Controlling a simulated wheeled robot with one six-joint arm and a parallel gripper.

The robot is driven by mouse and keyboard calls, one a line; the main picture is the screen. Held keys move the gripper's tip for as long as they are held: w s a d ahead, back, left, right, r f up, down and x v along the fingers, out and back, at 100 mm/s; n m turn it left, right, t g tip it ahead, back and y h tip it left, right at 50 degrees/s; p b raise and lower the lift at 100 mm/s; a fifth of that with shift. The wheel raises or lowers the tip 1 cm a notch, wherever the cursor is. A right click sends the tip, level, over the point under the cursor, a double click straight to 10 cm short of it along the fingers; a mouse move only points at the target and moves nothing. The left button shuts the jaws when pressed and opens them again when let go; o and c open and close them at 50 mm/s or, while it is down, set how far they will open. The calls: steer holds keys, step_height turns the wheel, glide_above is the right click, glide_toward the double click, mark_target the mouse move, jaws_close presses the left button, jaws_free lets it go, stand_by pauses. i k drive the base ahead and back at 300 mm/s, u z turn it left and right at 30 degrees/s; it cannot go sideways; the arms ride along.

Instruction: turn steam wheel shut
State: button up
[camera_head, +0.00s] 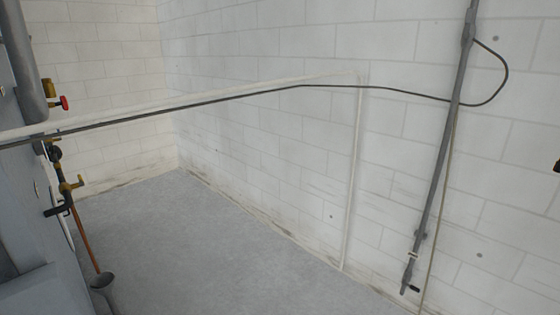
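A small red handwheel (64,103) shows at the upper left, on a short stem beside a brass valve body (48,88). It sits just above the pale pipe, close to the grey machine (22,190) at the left edge. It is the only wheel-like part I can make out; no label is legible, so I cannot tell for sure that it is the steam wheel. Whether its valve is open or shut cannot be seen. My gripper is not in view.
Brass fittings (70,186) and a black handle (56,210) sit lower on the machine, above a grey funnel (103,284). A pale pipe (230,92) and dark cable cross the view. A grey pipe (440,160) runs down the right wall. The floor (200,250) is clear.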

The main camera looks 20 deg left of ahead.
mark_target(64, 103)
steer(key=u, duration=1)
steer(key=i, duration=1.05)
steer(key=u, duration=0.85)
steer(key=i, duration=0.6)
steer(key=z, duration=0.8)
steer(key=i, duration=0.75)
steer(key=u, duration=0.4)
steer(key=i, duration=0.85)
steer(key=u, duration=0.7)
